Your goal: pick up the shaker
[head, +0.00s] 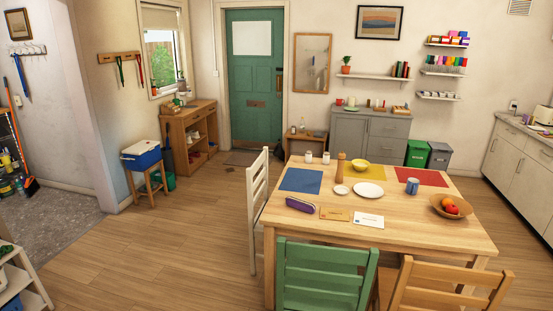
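Two small pale jars, which look like shakers, stand near the far left edge of the wooden dining table (285,228): a left one (308,157) and a right one (326,158). Both are upright, close together but apart. A taller brown wooden mill (340,168) stands upright just right of them. I cannot tell which of these is the shaker. Neither of my grippers is in view.
The table also holds a yellow bowl (360,165), a white plate (368,190), a blue mug (412,186), a fruit bowl (440,209) and a purple case (300,204). A white chair (257,190) and a green chair (322,275) border it.

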